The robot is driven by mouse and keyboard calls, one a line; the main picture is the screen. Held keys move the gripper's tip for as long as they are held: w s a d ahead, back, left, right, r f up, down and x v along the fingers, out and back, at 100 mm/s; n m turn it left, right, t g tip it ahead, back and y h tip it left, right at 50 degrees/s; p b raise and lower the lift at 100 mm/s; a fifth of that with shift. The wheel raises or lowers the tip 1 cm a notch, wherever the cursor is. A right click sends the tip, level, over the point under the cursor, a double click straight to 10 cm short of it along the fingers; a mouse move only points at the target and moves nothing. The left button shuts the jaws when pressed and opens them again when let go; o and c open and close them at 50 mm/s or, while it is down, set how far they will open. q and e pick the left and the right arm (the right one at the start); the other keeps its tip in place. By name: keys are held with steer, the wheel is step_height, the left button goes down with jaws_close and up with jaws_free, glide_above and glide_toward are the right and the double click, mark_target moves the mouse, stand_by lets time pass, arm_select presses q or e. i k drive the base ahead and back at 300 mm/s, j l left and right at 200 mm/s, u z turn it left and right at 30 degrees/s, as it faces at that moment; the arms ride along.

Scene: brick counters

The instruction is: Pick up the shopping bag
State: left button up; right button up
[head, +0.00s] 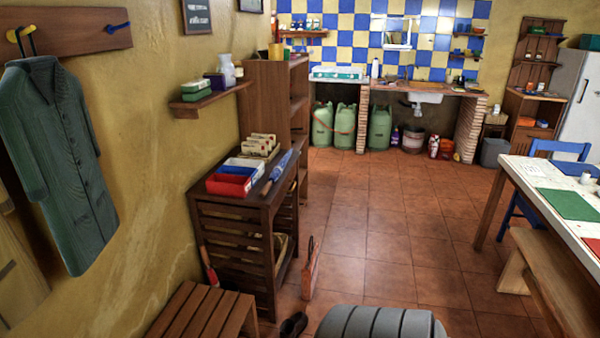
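An upright, narrow orange-red thing with a dark looped top (311,268) stands on the tiled floor, just right of the dark wooden shelf unit. It looks like a shopping bag with handles, seen nearly edge-on, but it is too small to be sure. Neither of my grippers shows in the head view.
The slatted shelf unit (235,228) carries red and blue trays. A slatted wooden bench (203,312) and a dark shoe (293,325) are at the bottom left. A table (518,170) and a bench (560,290) stand at right. The middle floor (385,225) is clear.

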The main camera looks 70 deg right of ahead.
mark_target(309, 270)
steer(key=z, duration=2.3)
steer(key=i+l+u, duration=0.1)
steer(key=u, duration=0.35)
steer(key=i+l+u, duration=0.1)
steer(key=u, duration=0.35)
steer(key=i+l+u, duration=0.1)
steer(key=l+u, duration=0.15)
steer(key=u, duration=0.2)
